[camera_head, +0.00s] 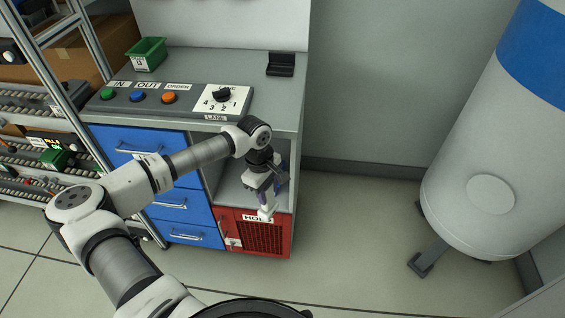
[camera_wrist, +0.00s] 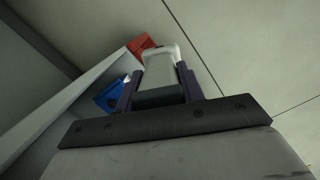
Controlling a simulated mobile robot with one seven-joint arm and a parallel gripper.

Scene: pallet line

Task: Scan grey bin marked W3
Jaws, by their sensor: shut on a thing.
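My gripper (camera_head: 264,192) points down in front of the bench's open shelf, above the red compartment. It is shut on a white-grey device (camera_head: 267,211), which hangs from the jaws. In the wrist view the device (camera_wrist: 160,68) sits between the two dark fingers of my gripper (camera_wrist: 158,84). Its far end is pale and rounded; its full shape is hidden, so I cannot tell for sure that it is a scanner. I make out no grey bin marked W3 in either view.
A green bin (camera_head: 148,56) stands on the bench (camera_head: 240,66) behind a button panel (camera_head: 150,95) with a lane dial (camera_head: 221,95). A black holder (camera_head: 280,65) is at the back right. Below are blue drawers (camera_head: 140,141) and a red HOLD compartment (camera_head: 280,238).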

